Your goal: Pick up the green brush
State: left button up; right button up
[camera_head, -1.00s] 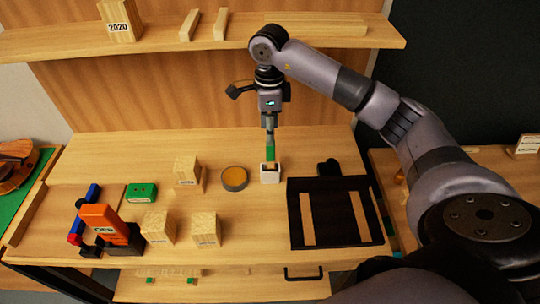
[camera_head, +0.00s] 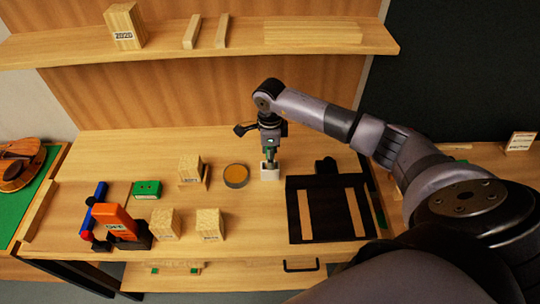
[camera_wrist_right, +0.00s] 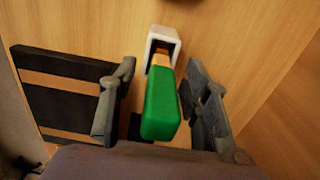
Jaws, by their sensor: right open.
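The green brush (camera_wrist_right: 160,105) stands with its lower end in a small white holder (camera_head: 270,173); the holder also shows in the right wrist view (camera_wrist_right: 163,40). In the head view the brush is mostly hidden by my right gripper (camera_head: 270,157), which is lowered over it. In the right wrist view my right gripper (camera_wrist_right: 160,112) is open, with one finger on each side of the green handle. A gap shows on the left; on the right the finger is close to the handle, and I cannot tell whether it touches. My left gripper is not in view.
A round tin (camera_head: 236,176) and wooden blocks (camera_head: 191,168) stand left of the holder. A black tray (camera_head: 328,234) with two wooden strips lies to its right. A shelf (camera_head: 200,48) runs behind, above the bench. An orange tool (camera_head: 115,219) is at the left.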

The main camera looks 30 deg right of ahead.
jog(key=shift+c, duration=0.5)
grip_shut()
jog(key=shift+r, duration=0.1)
